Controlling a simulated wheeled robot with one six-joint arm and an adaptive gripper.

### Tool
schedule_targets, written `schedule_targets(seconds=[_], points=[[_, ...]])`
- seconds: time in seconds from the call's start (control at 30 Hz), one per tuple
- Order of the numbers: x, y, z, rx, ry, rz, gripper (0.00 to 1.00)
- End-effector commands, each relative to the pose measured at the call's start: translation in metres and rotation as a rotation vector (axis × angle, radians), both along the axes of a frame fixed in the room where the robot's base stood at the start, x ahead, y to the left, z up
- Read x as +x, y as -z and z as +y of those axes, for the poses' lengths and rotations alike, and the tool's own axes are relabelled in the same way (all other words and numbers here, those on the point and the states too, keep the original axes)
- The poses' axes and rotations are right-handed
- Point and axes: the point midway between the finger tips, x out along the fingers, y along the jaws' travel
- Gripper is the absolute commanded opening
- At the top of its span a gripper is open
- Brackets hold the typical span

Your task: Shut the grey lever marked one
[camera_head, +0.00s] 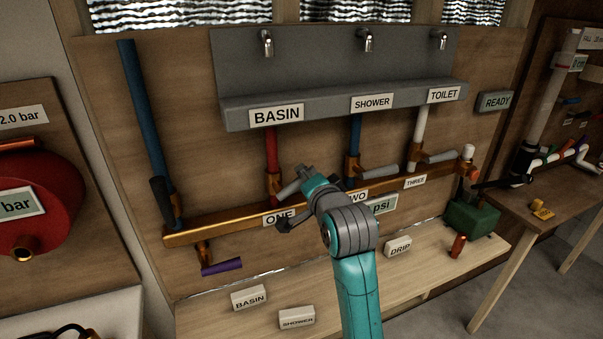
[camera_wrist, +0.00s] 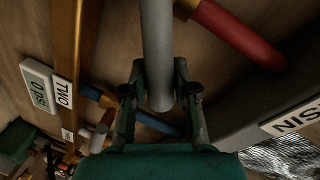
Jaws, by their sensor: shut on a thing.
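The grey lever marked one (camera_head: 288,189) sticks out from the copper valve under the red pipe (camera_head: 271,150), just above the ONE label (camera_head: 279,218). My gripper (camera_head: 297,194) is at its outer end, and part of the lever is hidden by it. In the wrist view the same lever (camera_wrist: 157,45) runs down from the top edge between the two fingers of my gripper (camera_wrist: 157,85). The fingers are closed on its sides, with its rounded end close to the palm.
Other grey levers stick out at valves two (camera_head: 360,169) and three (camera_head: 438,157), to the right along the copper manifold (camera_head: 215,228). A grey sink shelf (camera_head: 330,106) overhangs above. The wooden bench (camera_head: 350,300) below carries several labelled blocks and a green box (camera_head: 470,217).

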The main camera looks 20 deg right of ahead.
Motion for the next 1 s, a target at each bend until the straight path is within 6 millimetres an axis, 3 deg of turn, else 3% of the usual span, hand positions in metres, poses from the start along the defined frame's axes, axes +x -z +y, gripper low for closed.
schedule_targets(seconds=[0.5,1.0], points=[[0.000,0.028,-0.010,0.411,0.002,0.004,0.00],[0.000,0.037,-0.009,0.542,0.001,0.003,0.00]])
